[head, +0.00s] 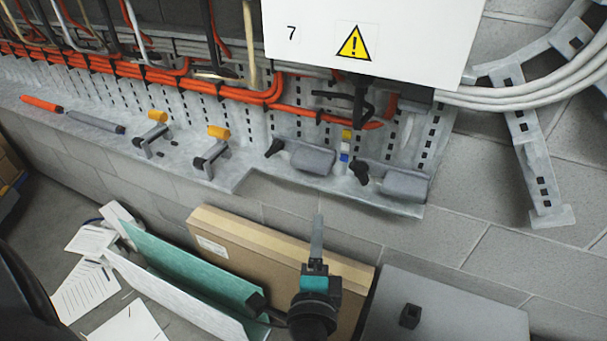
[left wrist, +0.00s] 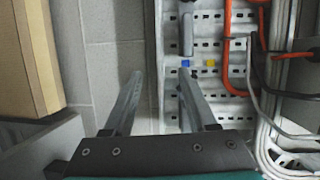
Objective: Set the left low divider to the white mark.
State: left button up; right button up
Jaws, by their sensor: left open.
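Two grey blocks with black knobs sit on the metal ledge, the left one (head: 312,159) and the right one (head: 400,184); I take the left one as the left low divider. Between them is a short strip with a yellow mark (head: 346,134), a white mark (head: 345,146) and a blue mark (head: 344,157). My left gripper (head: 317,222) is open and empty, in front of and below the ledge. In the left wrist view a grey block (left wrist: 187,35) lies beyond the finger tips, with the blue mark (left wrist: 186,63) and yellow mark (left wrist: 210,63) near them. My right gripper is not in view.
A white cabinet (head: 370,40) overhangs orange cables (head: 280,92). A cardboard box (head: 270,245), teal folder (head: 190,265) and grey box (head: 450,305) stand below the ledge.

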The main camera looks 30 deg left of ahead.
aim_at(310, 169)
pick_arm(q)
notch_tip(310, 169, up, 4)
jog(key=a+y, duration=0.1)
jog(key=a, duration=0.1)
jog(key=shift+t, duration=0.4)
jog(key=x, duration=1.4)
jog(key=shift+w+a+r, duration=0.1)
jog(key=shift+w, duration=0.1)
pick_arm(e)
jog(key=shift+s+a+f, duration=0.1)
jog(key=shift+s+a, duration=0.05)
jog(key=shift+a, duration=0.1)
pick_arm(q)
jog(key=shift+c, duration=0.3)
jog(key=c, duration=0.7)
grip_shut()
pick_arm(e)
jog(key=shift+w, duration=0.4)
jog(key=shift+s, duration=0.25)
